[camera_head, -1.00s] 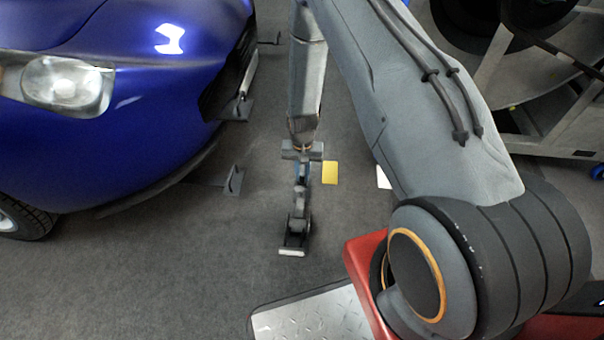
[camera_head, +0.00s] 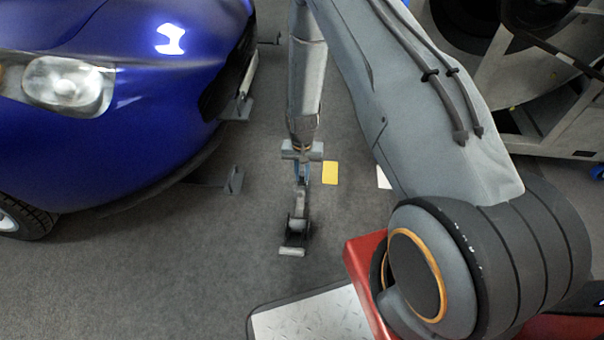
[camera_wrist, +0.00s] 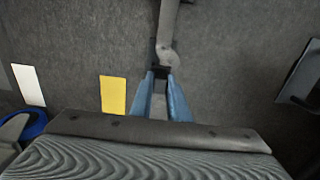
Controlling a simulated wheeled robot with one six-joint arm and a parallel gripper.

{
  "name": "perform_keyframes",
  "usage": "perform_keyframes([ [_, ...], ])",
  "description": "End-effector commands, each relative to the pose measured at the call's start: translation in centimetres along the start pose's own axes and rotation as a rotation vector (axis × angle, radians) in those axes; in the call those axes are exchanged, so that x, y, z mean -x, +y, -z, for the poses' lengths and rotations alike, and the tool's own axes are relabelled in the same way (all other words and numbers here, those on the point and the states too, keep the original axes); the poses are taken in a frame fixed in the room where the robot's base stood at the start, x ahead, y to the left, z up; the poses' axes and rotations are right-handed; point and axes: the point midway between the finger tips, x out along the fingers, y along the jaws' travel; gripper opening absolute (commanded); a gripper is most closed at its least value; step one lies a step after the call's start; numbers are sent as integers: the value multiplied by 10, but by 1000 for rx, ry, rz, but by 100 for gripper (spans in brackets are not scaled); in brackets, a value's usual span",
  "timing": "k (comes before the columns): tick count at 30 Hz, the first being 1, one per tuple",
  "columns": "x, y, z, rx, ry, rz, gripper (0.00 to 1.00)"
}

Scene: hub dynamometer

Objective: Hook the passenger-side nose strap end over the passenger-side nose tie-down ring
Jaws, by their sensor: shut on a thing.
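My gripper (camera_head: 302,174) points down beside the car's nose. In the wrist view its blue fingers (camera_wrist: 164,97) are closed around a narrow grey piece, seemingly the strap end (camera_wrist: 167,52). In the head view this grey piece (camera_head: 300,202) runs from the fingertips towards a dark fitting (camera_head: 297,232) with a pale bar at its near end. A dark floor plate with an upright tab (camera_head: 235,181) lies left of the gripper, apart from it; its edge shows at the right of the wrist view (camera_wrist: 300,78). I cannot tell which fitting is the tie-down ring, or whether the strap end touches one.
The blue car (camera_head: 130,110) fills the left. A yellow card (camera_head: 330,173) and a white card (camera_head: 384,177) lie right of the gripper. A grey frame (camera_head: 565,120) stands at right. Grey floor between car and gripper is mostly clear.

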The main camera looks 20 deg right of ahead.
Motion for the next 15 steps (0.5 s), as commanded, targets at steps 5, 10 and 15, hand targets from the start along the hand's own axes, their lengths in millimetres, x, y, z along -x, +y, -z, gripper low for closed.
perform_keyframes([
  [5,4,1,1,-2,1,0,0],
  [10,7,1,1,-2,1,1,0],
  [15,10,1,1,-2,2,1,0],
])
